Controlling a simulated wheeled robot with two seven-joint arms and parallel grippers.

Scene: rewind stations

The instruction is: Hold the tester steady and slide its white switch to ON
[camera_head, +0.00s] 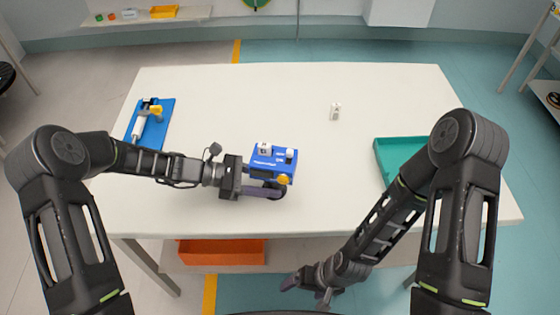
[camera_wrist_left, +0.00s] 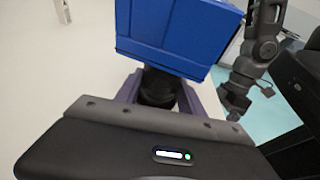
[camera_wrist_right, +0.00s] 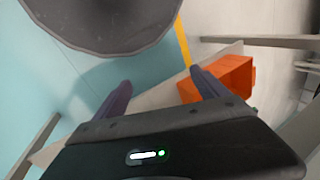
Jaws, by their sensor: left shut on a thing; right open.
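The tester is a blue box (camera_head: 272,160) with white parts on top and a yellow-orange knob (camera_head: 283,179) at its front right corner. It is near the front middle of the white table. My left gripper (camera_head: 264,190) is shut on the tester at its near side. In the left wrist view the blue body (camera_wrist_left: 178,35) fills the top, with a dark part between the purple fingers. I cannot tell which white part is the switch or how it is set. My right gripper (camera_head: 305,283) is open and empty, below the table's front edge; its spread fingers show in the right wrist view (camera_wrist_right: 158,92).
A small white block (camera_head: 335,111) stands at the back right of the tester. A teal tray (camera_head: 385,160) is at the right. A blue board with a white and yellow tool (camera_head: 150,120) is at the left. An orange bin (camera_head: 222,252) sits under the table.

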